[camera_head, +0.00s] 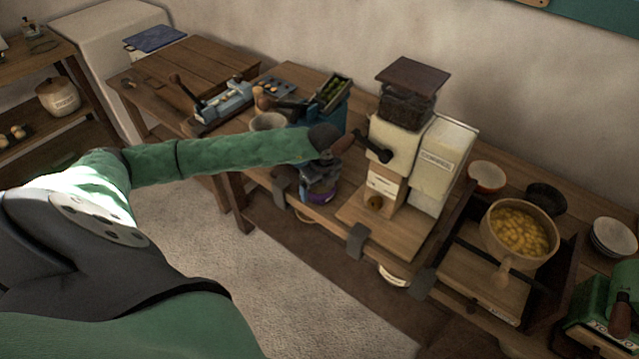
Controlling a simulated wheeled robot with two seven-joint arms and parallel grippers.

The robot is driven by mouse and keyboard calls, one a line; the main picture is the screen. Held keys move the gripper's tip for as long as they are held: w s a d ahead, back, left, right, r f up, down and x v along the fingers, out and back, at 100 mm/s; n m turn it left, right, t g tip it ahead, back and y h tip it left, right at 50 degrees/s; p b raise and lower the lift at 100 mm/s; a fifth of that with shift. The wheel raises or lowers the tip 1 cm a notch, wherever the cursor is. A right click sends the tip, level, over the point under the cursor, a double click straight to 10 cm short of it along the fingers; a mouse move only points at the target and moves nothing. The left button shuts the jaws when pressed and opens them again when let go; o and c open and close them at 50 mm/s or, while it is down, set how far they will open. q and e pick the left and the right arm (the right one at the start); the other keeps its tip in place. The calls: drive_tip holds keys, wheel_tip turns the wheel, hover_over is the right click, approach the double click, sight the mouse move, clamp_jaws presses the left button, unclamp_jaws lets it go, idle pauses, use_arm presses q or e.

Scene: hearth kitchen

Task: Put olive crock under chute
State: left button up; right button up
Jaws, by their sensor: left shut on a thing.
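My left arm reaches in from the left. My left gripper (320,182) is at the front edge of the bench, in front of the cream mill, and is shut on a small dark thing with a purple part (326,198); the fingers hide much of it. I cannot tell for sure whether this is the olive crock. A blue machine (333,115) with an open tray of green, olive-like pieces (331,92) stands just behind my gripper. Its lower front is partly hidden by my arm, so I cannot make out a chute there. My right gripper is not in view.
The cream mill (440,160) with a crank stands right of my gripper on a wooden board (348,217). A pale bowl (268,121) is left of the blue machine. A pan of yellow pieces (488,236) and several bowls are at the right. Clamps grip the bench's front edge.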

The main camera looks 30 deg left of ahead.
use_arm(q)
drive_tip(key=shift+f, duration=0.2)
idle(0.4)
drive_tip(key=o, duration=1)
drive_tip(key=shift+r, duration=0.15)
